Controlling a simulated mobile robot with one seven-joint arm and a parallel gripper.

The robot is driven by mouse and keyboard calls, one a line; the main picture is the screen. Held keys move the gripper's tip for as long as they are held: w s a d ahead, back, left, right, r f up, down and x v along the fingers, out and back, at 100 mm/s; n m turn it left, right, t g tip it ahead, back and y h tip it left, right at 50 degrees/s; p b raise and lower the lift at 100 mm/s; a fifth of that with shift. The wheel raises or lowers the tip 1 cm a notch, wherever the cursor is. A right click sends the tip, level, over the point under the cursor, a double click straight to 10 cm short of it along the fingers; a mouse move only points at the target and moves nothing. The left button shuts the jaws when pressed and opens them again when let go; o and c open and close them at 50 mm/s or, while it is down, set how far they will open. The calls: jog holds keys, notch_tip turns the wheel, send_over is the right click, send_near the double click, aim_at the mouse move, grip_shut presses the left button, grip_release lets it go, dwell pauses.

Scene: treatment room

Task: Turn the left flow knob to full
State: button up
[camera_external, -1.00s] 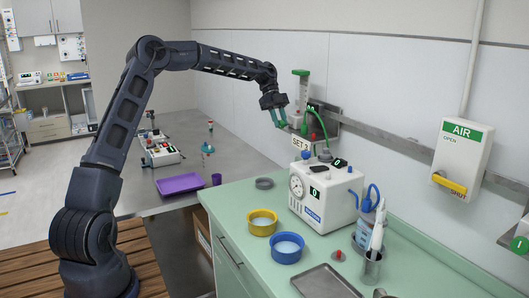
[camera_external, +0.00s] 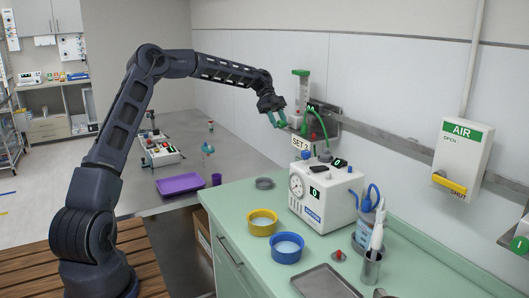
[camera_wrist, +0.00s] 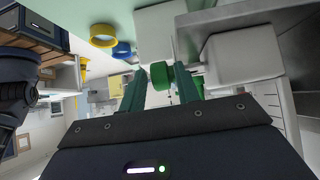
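A flowmeter (camera_external: 301,90) with a green top and a clear upright tube is mounted on the wall rail, with a green hose below it. In the wrist view a round green knob (camera_wrist: 160,75) sticks out on a short silver stem from a white block (camera_wrist: 238,54). My gripper (camera_external: 277,120) is just left of the flowmeter's lower part. Its two green fingers (camera_wrist: 163,88) are apart, one on each side of the knob, and narrow gaps seem to show beside it. Contact cannot be confirmed. The knob's setting cannot be read.
A white machine (camera_external: 326,196) with a gauge stands on the green counter, near yellow (camera_external: 262,222) and blue (camera_external: 286,247) bowls. A purple tray (camera_external: 181,184) lies on the grey table. An AIR box (camera_external: 463,150) hangs at right.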

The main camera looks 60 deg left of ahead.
jog(key=shift+o, duration=0.7)
jog(key=shift+a, duration=0.1)
jog(key=v, duration=1)
jog(key=shift+a+r, duration=0.25)
jog(key=shift+r, duration=0.05)
